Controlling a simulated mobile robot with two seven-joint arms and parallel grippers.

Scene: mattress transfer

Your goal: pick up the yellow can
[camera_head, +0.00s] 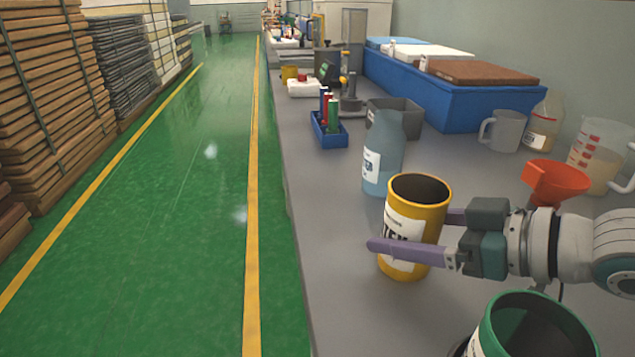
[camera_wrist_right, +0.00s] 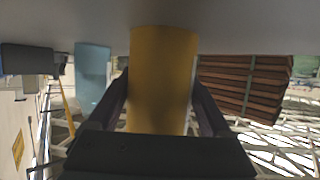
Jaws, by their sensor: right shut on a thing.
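The yellow can (camera_head: 413,225) is an open-topped cylinder with a white label, upright on the grey bench in the head view. My right gripper (camera_head: 415,232) comes in from the right with one finger on each side of the can, shut on it. In the right wrist view the yellow can (camera_wrist_right: 162,80) stands between the two dark fingers (camera_wrist_right: 162,105). I cannot tell whether the can touches the bench. My left gripper is not in view.
A blue bottle (camera_head: 383,150) stands just behind the can. A green can (camera_head: 530,330) is in front at right. A red funnel (camera_head: 556,180), a grey mug (camera_head: 503,130) and a measuring jug (camera_head: 600,155) stand beyond my arm. The bench (camera_head: 340,300) is clear left of the can.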

